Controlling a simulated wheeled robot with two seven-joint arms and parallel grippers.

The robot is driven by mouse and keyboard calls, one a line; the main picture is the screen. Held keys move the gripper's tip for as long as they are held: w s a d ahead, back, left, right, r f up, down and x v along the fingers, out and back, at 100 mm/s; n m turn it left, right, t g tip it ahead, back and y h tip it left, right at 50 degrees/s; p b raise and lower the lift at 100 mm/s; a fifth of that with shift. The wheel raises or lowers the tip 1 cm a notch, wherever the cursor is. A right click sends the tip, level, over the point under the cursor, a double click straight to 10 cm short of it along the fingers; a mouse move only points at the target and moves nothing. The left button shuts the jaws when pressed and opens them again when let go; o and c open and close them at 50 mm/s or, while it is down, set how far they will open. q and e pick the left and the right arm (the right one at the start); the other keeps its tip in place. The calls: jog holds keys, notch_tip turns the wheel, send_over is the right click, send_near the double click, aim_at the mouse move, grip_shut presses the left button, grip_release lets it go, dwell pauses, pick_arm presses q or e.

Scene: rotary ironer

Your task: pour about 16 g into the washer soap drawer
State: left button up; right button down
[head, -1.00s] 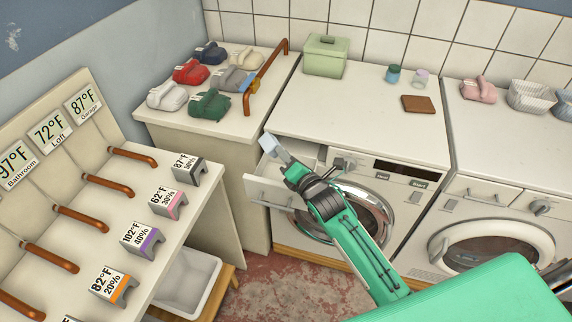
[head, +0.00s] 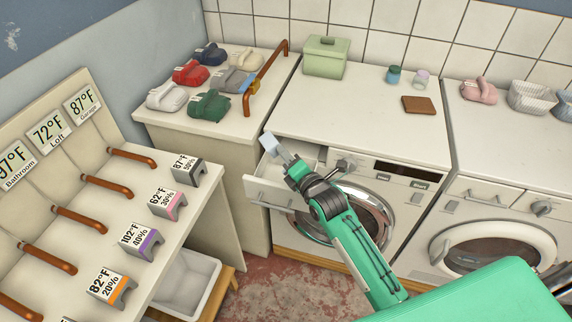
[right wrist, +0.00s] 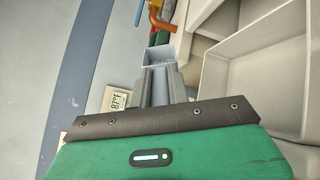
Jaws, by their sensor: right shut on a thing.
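My right gripper (head: 295,172) is shut on a small pale blue-grey square scoop (head: 270,145). The scoop is tilted and held above the back-left part of the open soap drawer (head: 268,191), which is pulled out of the washer (head: 405,200). In the right wrist view the scoop (right wrist: 158,54) sits ahead of the fingers (right wrist: 160,85), its square mouth partly in view. I cannot tell how much is inside it. The drawer's pale compartments (right wrist: 268,62) lie to its right there. No powder shows falling. My left gripper is not in view.
A green box (head: 326,57), two small jars (head: 393,75) and a brown block (head: 419,105) sit on the washer top.

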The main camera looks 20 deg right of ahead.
jog(key=shift+d+r+m+b, duration=0.15)
jog(key=shift+m+b, duration=0.25)
jog(key=shift+m, duration=0.45)
jog(key=shift+d+m+b, duration=0.2)
jog(key=shift+m+b, duration=0.15)
jog(key=shift+m, duration=0.5)
dwell(3.3)
jog(key=shift+w+d+m+p, duration=0.1)
jog(key=shift+d+m+p, duration=0.1)
jog(key=shift+m, duration=0.5)
jog(key=shift+w+d+m+p, duration=0.1)
jog(key=shift+m+p, duration=0.1)
jog(key=shift+m, duration=0.5)
dwell(1.6)
